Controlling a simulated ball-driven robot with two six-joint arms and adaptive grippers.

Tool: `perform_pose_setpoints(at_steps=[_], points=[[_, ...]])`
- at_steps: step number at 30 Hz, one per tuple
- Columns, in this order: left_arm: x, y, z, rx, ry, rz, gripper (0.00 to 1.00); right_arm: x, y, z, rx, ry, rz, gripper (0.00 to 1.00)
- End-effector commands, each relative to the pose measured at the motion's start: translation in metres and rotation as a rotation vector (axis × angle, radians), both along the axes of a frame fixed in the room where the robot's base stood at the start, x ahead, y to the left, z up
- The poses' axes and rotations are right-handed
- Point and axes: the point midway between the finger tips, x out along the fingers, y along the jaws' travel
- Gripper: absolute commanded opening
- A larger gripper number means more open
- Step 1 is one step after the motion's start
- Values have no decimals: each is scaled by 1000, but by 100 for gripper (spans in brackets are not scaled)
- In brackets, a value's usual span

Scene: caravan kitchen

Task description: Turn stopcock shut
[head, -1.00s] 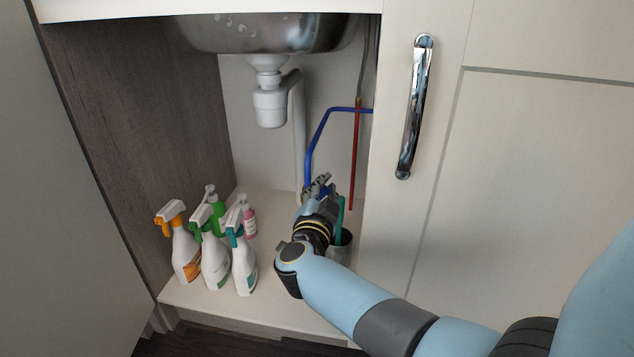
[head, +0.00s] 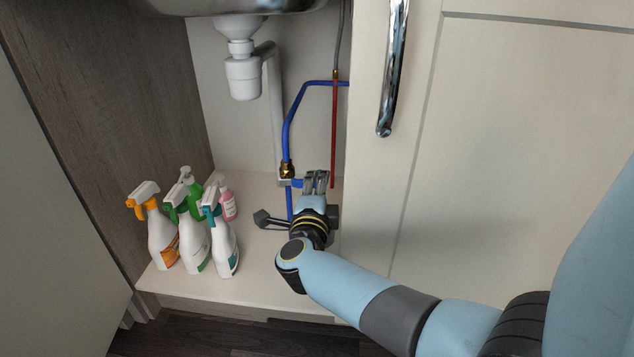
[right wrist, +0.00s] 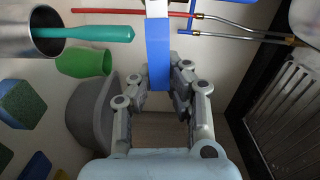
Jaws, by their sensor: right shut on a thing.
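The stopcock (head: 287,170) is a brass valve on the blue pipe at the back of the cupboard, below the sink. Its blue lever (head: 297,184) points right, across the upright pipe. My right gripper (head: 316,182) is at the lever's right end. In the right wrist view the blue lever (right wrist: 159,52) runs down between the fingers of my right gripper (right wrist: 160,82), which is shut on it. The gripper hides the lever's end in the head view. My left gripper is in neither view.
Spray bottles (head: 195,235) and a pink bottle (head: 229,202) stand left of my arm. A red pipe (head: 334,130) rises behind the gripper. The cupboard's front panel (head: 375,200) is close on the right. A metal cup (right wrist: 30,35) and green cup (right wrist: 85,62) show in the wrist view.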

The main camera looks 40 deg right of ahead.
Motion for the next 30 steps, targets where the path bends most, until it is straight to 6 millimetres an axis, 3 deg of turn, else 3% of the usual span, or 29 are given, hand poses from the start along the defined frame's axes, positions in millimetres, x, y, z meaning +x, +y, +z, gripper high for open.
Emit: perform_pose_setpoints(at_steps=[3,20,21,27,30], points=[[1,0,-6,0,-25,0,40,-3,1,-9,26,-15,0,0],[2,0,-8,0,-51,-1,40,-3,1,-9,45,-39,1,0],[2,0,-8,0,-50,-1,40,-3,1,-9,45,-39,1,12],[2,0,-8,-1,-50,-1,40,-2,1,-8,44,-42,0,38],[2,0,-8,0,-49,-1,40,-1,0,-7,43,-44,1,40]])
